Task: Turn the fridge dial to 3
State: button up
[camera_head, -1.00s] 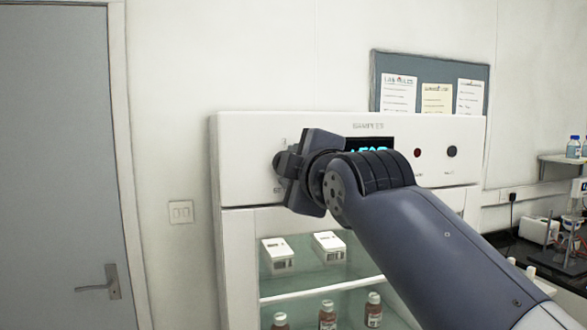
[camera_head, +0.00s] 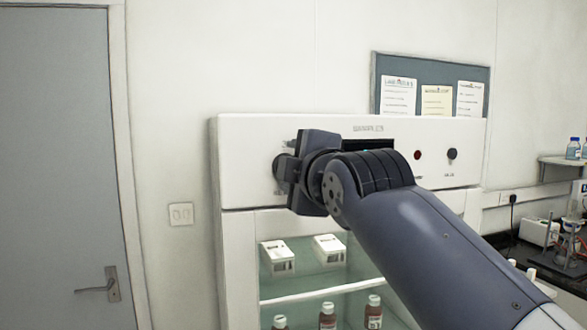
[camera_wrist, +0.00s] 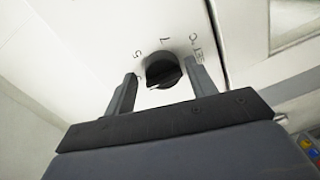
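The black fridge dial (camera_wrist: 164,72) shows in the wrist view on a white panel. A short pale mark lies at its lower left edge, and printed figures, a 5 and a 7 among them, stand around it. My gripper (camera_wrist: 160,68) is open, one finger on each side of the dial, with a narrow gap visible on both sides. In the head view my gripper (camera_head: 284,168) is at the upper left of the white fridge (camera_head: 237,170) front, where it and the arm cover most of the dial area.
A dark display (camera_head: 372,146) is partly hidden behind my arm. A red button (camera_head: 417,155) and a black knob (camera_head: 452,154) sit to its right. The glass door below shows boxes and bottles. A grey door (camera_head: 55,150) stands at left.

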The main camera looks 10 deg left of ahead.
jog(key=shift+o, duration=0.6)
jog(key=shift+f, duration=0.1)
jog(key=b+v, duration=0.3)
jog(key=v, duration=0.7)
jog(key=shift+s+d, duration=0.25)
jog(key=shift+s, duration=0.05)
jog(key=p+x, duration=0.3)
jog(key=x, duration=0.7)
jog(key=shift+w+a, duration=0.25)
jog(key=shift+w, duration=0.05)
